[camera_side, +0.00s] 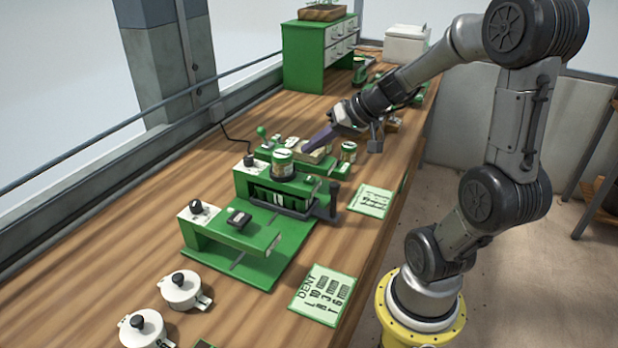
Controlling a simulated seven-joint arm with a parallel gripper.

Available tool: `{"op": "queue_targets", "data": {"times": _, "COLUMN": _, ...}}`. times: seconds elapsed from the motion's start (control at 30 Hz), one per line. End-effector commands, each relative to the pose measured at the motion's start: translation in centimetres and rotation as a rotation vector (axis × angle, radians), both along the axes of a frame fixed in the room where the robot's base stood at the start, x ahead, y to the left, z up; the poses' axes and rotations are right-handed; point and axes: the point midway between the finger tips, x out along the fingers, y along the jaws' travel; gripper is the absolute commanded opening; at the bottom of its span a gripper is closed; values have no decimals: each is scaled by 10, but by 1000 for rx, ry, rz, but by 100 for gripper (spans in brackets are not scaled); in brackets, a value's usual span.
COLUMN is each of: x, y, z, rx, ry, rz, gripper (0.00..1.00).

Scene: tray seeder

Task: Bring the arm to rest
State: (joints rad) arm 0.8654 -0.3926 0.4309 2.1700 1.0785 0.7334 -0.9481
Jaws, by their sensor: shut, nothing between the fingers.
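My gripper (317,139) is at the end of my arm, over the far part of the green seeder station on the wooden bench. Its purple-grey fingers point down and to the left and are shut, with nothing seen between them. The tips are close to a small pale block-like part (312,153) on the station; I cannot tell whether they touch it.
A second small jar (348,152) stands right of the gripper. Two white lidded pots (183,290) sit at the near left. Green-edged cards (322,295) lie along the right bench edge. A green drawer cabinet (310,55) and white box (407,44) stand behind.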

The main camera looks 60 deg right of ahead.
Motion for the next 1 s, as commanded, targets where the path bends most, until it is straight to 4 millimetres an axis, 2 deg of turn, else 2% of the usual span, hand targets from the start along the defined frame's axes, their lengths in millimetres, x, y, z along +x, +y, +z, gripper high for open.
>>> {"op": "queue_targets", "data": {"times": 0.23, "x": 1, "y": 1, "z": 0, "rx": 0, "ry": 1, "rz": 5, "gripper": 0}}
{"op": "queue_targets", "data": {"times": 0.33, "x": 6, "y": 14, "z": 3, "rx": -6, "ry": -6, "rz": 46, "gripper": 0}}
{"op": "queue_targets", "data": {"times": 0.43, "x": 16, "y": 44, "z": 18, "rx": -42, "ry": -38, "rz": 141, "gripper": 0}}
{"op": "queue_targets", "data": {"times": 0.53, "x": 13, "y": 91, "z": 33, "rx": -120, "ry": -52, "rz": 311, "gripper": 0}}
{"op": "queue_targets", "data": {"times": 0.63, "x": -5, "y": 136, "z": 42, "rx": -195, "ry": -41, "rz": 478, "gripper": 0}}
{"op": "queue_targets", "data": {"times": 0.7, "x": -24, "y": 162, "z": 45, "rx": -244, "ry": -21, "rz": 580, "gripper": 0}}
{"op": "queue_targets", "data": {"times": 0.8, "x": -56, "y": 187, "z": 45, "rx": -320, "ry": 18, "rz": 693, "gripper": 0}}
{"op": "queue_targets", "data": {"times": 0.9, "x": -89, "y": 195, "z": 41, "rx": -402, "ry": 68, "rz": 756, "gripper": 0}}
{"op": "queue_targets", "data": {"times": 1.0, "x": -112, "y": 186, "z": 36, "rx": -470, "ry": 121, "rz": 753, "gripper": 0}}
